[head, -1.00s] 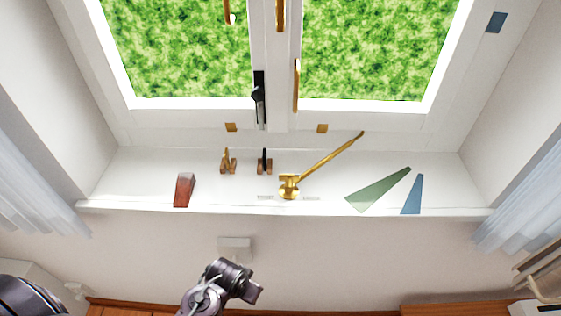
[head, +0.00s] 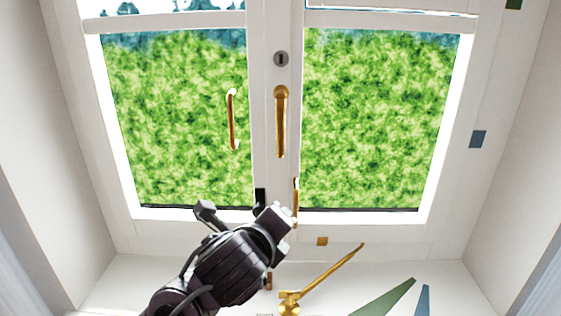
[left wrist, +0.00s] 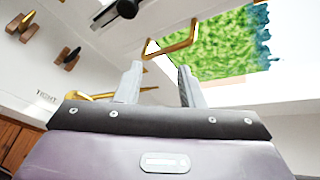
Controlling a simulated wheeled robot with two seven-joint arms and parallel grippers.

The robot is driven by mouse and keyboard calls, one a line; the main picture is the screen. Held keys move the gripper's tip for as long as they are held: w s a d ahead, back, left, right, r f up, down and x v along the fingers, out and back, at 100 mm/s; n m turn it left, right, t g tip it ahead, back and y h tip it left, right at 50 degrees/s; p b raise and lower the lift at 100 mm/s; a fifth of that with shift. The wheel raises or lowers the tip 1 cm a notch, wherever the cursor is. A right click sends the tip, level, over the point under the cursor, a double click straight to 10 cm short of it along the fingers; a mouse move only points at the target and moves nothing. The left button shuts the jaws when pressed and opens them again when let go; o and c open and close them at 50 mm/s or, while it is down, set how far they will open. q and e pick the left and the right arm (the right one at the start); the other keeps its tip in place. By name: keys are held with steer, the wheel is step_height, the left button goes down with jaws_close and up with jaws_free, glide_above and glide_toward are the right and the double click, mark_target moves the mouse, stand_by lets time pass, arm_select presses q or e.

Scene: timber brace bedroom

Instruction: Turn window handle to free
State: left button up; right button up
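In the head view a gold handle (head: 281,122) hangs straight down on the window's middle post. A second gold handle (head: 232,120) is on the left sash, and a shorter gold piece (head: 295,200) sits low by the right sash. My left gripper (head: 275,218) is in front of the lower middle of the window, below the hanging handle; its fingers are hard to make out there. In the left wrist view its fingers (left wrist: 158,70) are apart and empty, with a gold handle (left wrist: 172,42) beyond the tips. My right gripper is not in view.
A gold stay arm (head: 325,272) slants over the sill. A green wedge (head: 385,298) and a blue wedge (head: 421,300) lie at right. A black latch (head: 260,196) is partly behind my arm.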

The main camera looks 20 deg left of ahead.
mark_target(279, 131)
arm_select(q)
step_height(279, 131, up, 14)
steer(key=w+a+m+t+y, duration=0.15)
steer(key=m+t, duration=0.25)
steer(key=m, duration=0.6)
steer(key=w, duration=0.2)
steer(key=w+p, duration=0.1)
steer(key=w, duration=0.5)
steer(key=shift+a+r+p, duration=0.2)
steer(key=shift+r+p, duration=0.15)
steer(key=shift+p, duration=0.05)
steer(key=shift+s, duration=0.1)
jaws_close()
